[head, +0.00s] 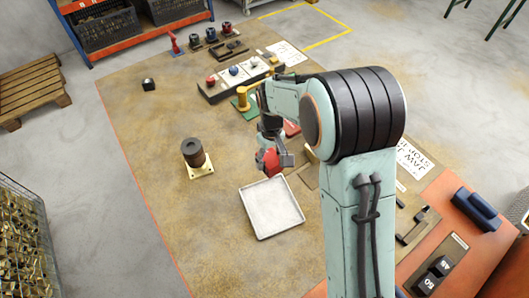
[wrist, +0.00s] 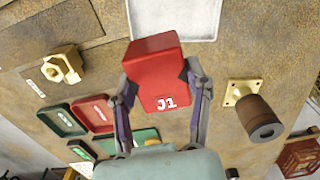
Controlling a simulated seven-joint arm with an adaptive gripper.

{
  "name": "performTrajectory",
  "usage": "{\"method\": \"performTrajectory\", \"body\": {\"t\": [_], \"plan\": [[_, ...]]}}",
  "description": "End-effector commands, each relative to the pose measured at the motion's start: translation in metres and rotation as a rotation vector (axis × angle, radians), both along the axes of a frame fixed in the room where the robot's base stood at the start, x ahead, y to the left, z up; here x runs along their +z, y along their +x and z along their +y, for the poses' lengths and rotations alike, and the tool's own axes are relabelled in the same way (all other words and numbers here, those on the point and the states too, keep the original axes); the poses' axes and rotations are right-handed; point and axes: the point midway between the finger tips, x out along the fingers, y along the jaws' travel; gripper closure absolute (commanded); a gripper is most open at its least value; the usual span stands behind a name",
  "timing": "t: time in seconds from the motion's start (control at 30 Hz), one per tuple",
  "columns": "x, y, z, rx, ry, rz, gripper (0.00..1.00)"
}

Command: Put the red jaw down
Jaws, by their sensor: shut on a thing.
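My gripper (wrist: 160,95) is shut on the red jaw (wrist: 158,62), a red block marked J1, with one finger on each side. In the head view the red jaw (head: 267,161) hangs from my gripper (head: 275,155), near the far edge of the white tray. The white tray (head: 255,218) looks empty in the head view. It also shows at the top of the wrist view (wrist: 200,36), beyond the jaw. Whether the jaw overlaps the tray from above cannot be told. My arm hides part of the table to the right.
A dark cylinder (head: 194,155) stands on a pale square plate left of the tray. Red (wrist: 96,113) and green (wrist: 62,121) shallow trays lie near a brass fitting (wrist: 65,66). A panel with coloured buttons (head: 233,82) is at the back.

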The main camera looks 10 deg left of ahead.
Motion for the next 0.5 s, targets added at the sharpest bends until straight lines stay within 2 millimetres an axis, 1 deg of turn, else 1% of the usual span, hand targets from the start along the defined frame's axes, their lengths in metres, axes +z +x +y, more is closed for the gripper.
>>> {"method": "performTrajectory", "body": {"t": [0.03,0.07,0.1,0.2,0.3,0.5], "plan": [[-0.007,0.013,0.006,0.000,0.000,0.000,0.91],[-0.012,0.021,0.009,0.000,0.000,0.001,0.91],[-0.021,0.027,0.012,0.000,-0.001,0.003,0.91],[-0.041,0.042,0.018,-0.001,-0.001,0.003,0.91],[-0.054,0.052,0.022,-0.001,-0.001,0.001,0.91],[-0.069,0.063,0.027,-0.002,0.000,0.000,0.91]]}}
